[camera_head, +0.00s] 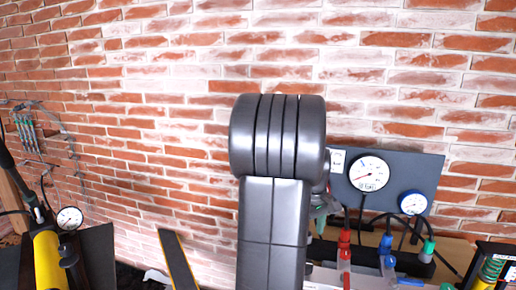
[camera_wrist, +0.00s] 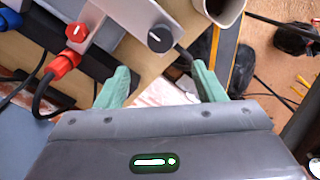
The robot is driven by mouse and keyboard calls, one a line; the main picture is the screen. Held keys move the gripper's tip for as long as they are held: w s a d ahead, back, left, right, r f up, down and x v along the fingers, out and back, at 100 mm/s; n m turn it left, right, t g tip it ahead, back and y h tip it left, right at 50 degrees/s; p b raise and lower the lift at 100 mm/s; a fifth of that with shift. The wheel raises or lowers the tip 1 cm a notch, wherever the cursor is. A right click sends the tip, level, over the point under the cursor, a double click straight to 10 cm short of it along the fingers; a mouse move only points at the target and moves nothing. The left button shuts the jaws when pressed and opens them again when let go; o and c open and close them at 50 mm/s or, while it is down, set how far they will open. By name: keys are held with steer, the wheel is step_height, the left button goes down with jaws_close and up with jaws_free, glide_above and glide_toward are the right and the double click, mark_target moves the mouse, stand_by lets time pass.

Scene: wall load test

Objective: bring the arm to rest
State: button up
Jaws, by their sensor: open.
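My gripper (camera_wrist: 160,86) shows in the wrist view with two green fingers spread apart. Nothing is between the fingers, and they point over the edge of a wooden bench (camera_wrist: 150,62). In the head view my dark grey arm stands upright in the middle, and it hides part of the bench and the wall behind it. The gripper itself is mostly hidden there behind the arm.
A dark panel (camera_head: 412,168) with a large white gauge (camera_head: 369,173) and a blue-rimmed gauge (camera_head: 413,203) stands at right. Red and blue hose fittings lie below. A yellow cylinder (camera_head: 47,260) with a gauge (camera_head: 69,218) is at left. A brick wall (camera_head: 150,120) spans the back.

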step_height(320, 180, down, 11)
steer(key=shift+r, duration=0.1)
steer(key=shift+f, duration=0.4)
steer(key=m, duration=1.3)
steer(key=shift+r+m, duration=0.1)
steer(key=shift+m, duration=2.5)
